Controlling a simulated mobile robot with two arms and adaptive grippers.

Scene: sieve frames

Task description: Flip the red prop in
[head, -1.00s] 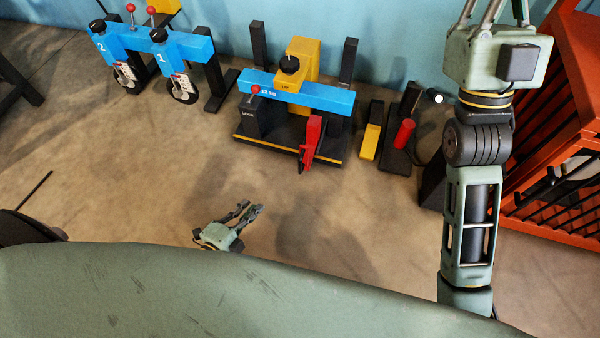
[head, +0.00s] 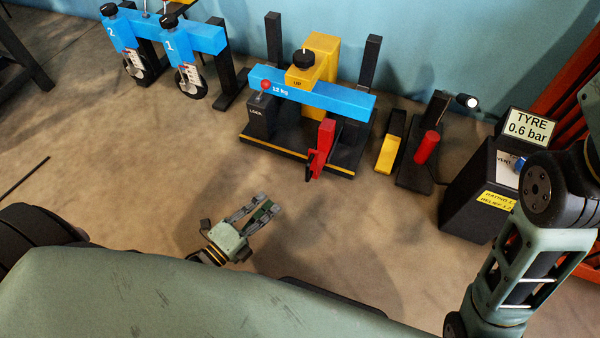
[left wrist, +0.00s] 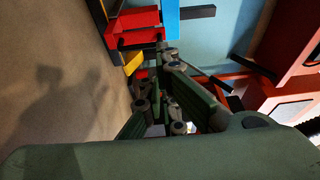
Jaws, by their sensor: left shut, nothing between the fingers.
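The red prop (head: 324,146) stands upright at the front of a black stand with a yellow stripe, under the blue beam (head: 325,94) marked 12 kg. A dark bracket shows at its left side. In the left wrist view the red prop (left wrist: 139,38) is at the top, beyond the fingers. My left gripper (head: 268,205) is shut and empty, low over the floor in front and to the left of the prop, apart from it. It fills the middle of the left wrist view (left wrist: 165,85). My right arm shows at the right; its gripper is out of view.
A yellow block with a black knob (head: 304,58) sits behind the beam; a red-knobbed lever (head: 265,85) stands left. Right of the stand are a yellow wedge (head: 388,155), a red cylinder (head: 427,147) and a box with a tyre gauge sign (head: 529,124). Floor before the stand is clear.

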